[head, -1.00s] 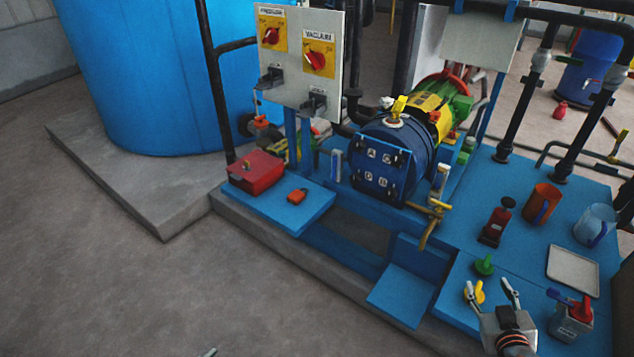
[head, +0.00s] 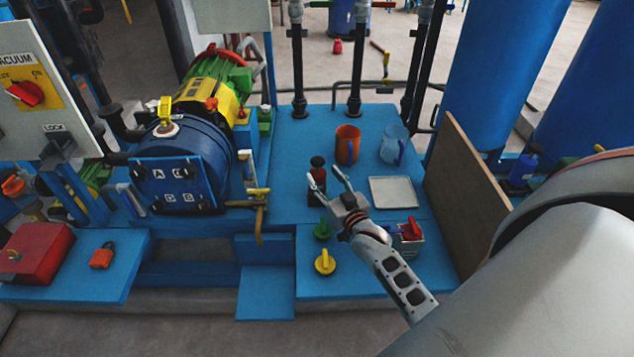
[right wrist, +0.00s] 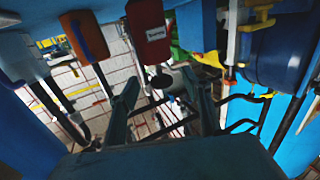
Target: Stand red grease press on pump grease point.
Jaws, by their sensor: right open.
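The red grease press (head: 318,178), with a black cap, stands upright on the blue deck right of the pump. In the right wrist view its red labelled body (right wrist: 148,32) appears upside down, with the cap below. My right gripper (head: 322,171) is open, its fingers reaching toward the press. In the right wrist view the gripper (right wrist: 165,97) shows empty, with the cap ahead between the finger directions; the exact gap is unclear. The blue pump (head: 190,160) has a yellow-handled fitting on top; I cannot tell which spot is the grease point. My left gripper is out of view.
An orange mug (head: 347,145), a clear jug (head: 394,145) and a pale tray (head: 393,192) stand behind and right of the press. Green (head: 322,231) and yellow (head: 325,262) knobs lie in front. A brown board (head: 463,195) edges the deck's right side.

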